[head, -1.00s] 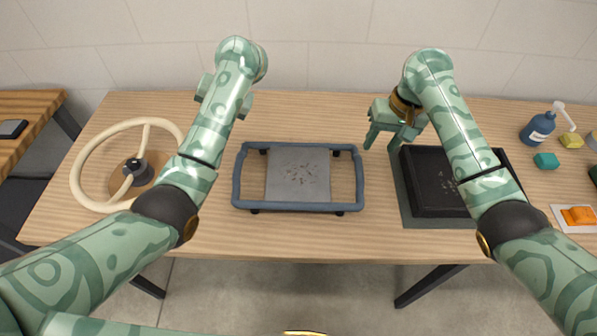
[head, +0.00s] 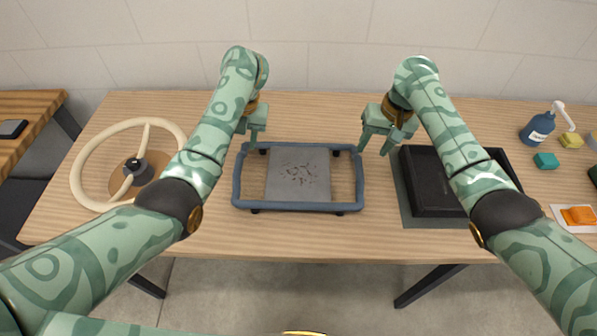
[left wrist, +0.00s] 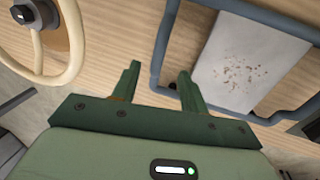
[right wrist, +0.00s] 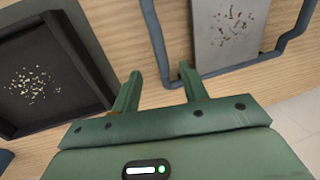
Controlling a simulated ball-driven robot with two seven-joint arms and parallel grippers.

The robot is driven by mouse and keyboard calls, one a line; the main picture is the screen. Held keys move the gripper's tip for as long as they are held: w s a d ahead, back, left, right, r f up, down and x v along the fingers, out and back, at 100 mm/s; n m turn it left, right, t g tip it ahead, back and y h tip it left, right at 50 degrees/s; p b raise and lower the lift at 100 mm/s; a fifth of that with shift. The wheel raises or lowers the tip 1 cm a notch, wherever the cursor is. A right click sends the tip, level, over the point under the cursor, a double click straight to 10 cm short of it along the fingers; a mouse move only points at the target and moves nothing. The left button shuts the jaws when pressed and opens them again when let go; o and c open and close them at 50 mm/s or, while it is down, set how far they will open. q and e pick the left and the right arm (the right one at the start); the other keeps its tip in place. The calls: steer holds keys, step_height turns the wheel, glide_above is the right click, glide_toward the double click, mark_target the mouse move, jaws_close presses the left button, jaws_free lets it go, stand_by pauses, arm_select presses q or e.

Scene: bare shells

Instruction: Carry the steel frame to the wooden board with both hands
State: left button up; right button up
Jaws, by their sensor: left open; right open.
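The blue-grey steel frame (head: 299,207) lies level on the table, a rounded rectangle on small dark feet with a speckled grey plate (head: 310,185) inside. My left gripper (head: 248,135) is open and empty, above and behind the frame's left end; the frame's side bar shows right of its fingers in the left wrist view (left wrist: 164,45). My right gripper (head: 374,150) is open and empty, just right of the frame's far right corner; the side bar also shows in the right wrist view (right wrist: 154,40). A round brown board (head: 157,168) lies under a cream wheel; I cannot identify another wooden board.
The cream wheel (head: 76,178) with a dark hub stands left of the frame. A black tray (head: 425,175) on a grey-green mat (head: 412,219) is close on the right. Table in front of the frame is clear.

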mark_target(239, 161)
arm_select(q)
steer(key=f, duration=0.3)
steer(key=a+f, duration=0.1)
steer(key=f, duration=0.3)
steer(key=a+f, duration=0.1)
steer(key=f, duration=0.2)
steer(key=shift+f, duration=0.15)
arm_select(e)
steer(key=f, duration=0.3)
steer(key=a+f, duration=0.1)
steer(key=f, duration=0.3)
steer(key=a+f, duration=0.1)
steer(key=f, duration=0.2)
steer(key=shift+f, duration=0.15)
arm_select(q)
jaws_close()
arm_select(e)
jaws_close()
